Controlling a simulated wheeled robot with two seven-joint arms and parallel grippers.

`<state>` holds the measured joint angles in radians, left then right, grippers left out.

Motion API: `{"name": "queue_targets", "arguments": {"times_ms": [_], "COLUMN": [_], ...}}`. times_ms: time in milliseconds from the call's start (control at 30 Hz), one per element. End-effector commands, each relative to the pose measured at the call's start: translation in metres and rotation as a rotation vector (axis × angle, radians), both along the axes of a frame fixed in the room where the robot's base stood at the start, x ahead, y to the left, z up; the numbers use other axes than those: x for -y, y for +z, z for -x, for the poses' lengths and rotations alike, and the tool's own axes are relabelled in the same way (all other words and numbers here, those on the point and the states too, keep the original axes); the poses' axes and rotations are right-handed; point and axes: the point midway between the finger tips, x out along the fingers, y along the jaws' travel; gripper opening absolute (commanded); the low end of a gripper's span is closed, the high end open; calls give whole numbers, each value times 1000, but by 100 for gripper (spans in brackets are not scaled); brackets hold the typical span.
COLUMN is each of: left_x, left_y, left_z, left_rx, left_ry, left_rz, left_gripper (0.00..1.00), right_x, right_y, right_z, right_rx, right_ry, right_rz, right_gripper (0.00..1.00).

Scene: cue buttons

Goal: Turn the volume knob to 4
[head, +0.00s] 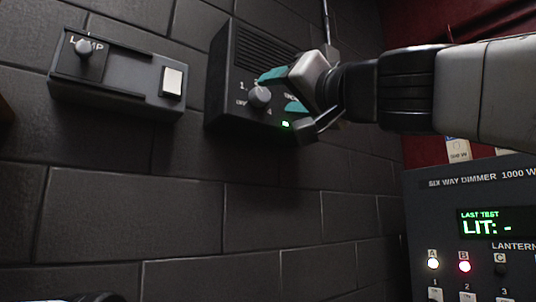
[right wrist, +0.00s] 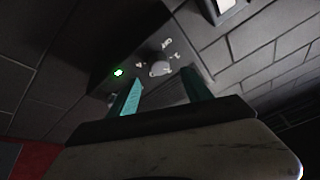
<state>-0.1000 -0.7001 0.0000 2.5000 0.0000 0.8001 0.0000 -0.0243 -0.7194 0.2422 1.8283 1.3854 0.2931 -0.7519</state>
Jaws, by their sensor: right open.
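The volume knob (head: 260,97) is a round grey knob on the front of a dark speaker box (head: 228,75) on the wall. Small white numbers stand around it; a 1 and a 4 can be read in the head view. My right gripper (head: 279,90) is open, with teal fingertips close to the knob. In the right wrist view the knob (right wrist: 160,68) sits just beyond and between the two teal fingers (right wrist: 162,92), apart from them. I cannot make out where its pointer stands. My left gripper is not seen clearly.
A lamp panel (head: 115,75) with a small knob and a white switch is on the wall at the left. A green light (head: 285,124) glows on the speaker box. A dimmer console (head: 475,195) stands at the lower right. The brick wall below is clear.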

Motion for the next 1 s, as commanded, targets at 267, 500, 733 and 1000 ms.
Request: {"name": "queue_targets", "arguments": {"times_ms": [267, 500, 733, 1000], "left_x": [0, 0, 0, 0], "left_y": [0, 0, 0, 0], "left_z": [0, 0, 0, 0], "left_rx": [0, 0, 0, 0], "left_ry": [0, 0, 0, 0], "left_rz": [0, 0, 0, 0], "left_gripper": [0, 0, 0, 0], "right_x": [7, 6, -3, -8], "right_y": [-6, -6, -20, -40], "right_z": [11, 11, 16, 16], "right_rx": [-1, 3, 141, 526], "right_ry": [0, -3, -92, -316], "right_rz": [-1, 11, 366, 1119], "right_gripper": [58, 58, 58, 58]}}
